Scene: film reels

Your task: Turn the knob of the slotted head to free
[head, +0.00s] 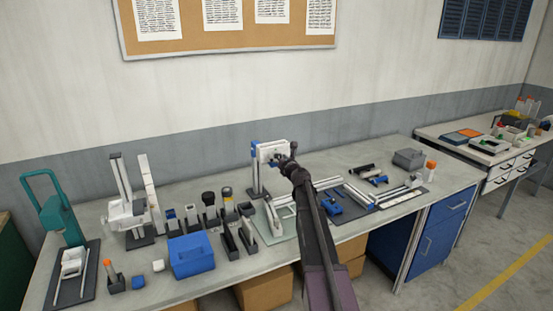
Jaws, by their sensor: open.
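The likely slotted head is a white block (267,151) on an upright blue and grey stand (255,170) at the back middle of the bench. My gripper (281,158) is at the front of this block, at the end of my dark arm, which reaches up from the lower right. My gripper is open, but its fingers are small and dark here. The knob is hidden or too small to make out, so I cannot tell whether the fingers touch it or which way it is set.
The long grey bench (215,291) holds a blue bin (191,256), a teal press (57,208) and a white stand (127,210) on the left. Several small dark holders stand left of my arm. Rails and blue parts lie right of it, with a grey box (408,158) beyond.

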